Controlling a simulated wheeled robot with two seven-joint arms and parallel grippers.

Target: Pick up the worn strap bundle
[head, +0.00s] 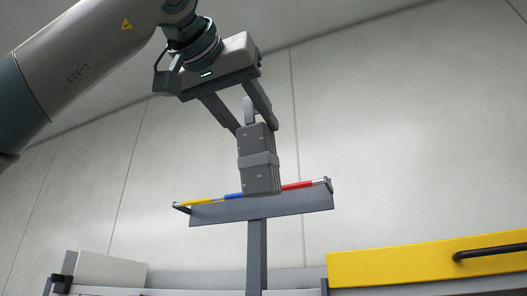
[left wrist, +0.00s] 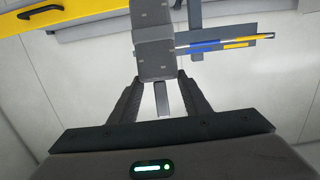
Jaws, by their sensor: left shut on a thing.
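The worn strap bundle (head: 257,174) is a dark grey upright block with a lighter band around its middle and a small grey tab on top. My left gripper (head: 256,126) reaches down from above, and its two fingers are shut on the bundle's upper end. In the left wrist view the bundle (left wrist: 154,48) sits at the tips of the fingers (left wrist: 157,84). The bundle overlaps the coloured rod and shelf behind it in the head view. I cannot tell whether it touches them. My right gripper is not in view.
A grey shelf (head: 213,214) on a post (head: 257,256) holds a yellow, blue and red rod (head: 297,186). A yellow panel with a black handle (head: 420,262) is at lower right. A pale box (head: 110,269) is at lower left. Plain wall stands behind.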

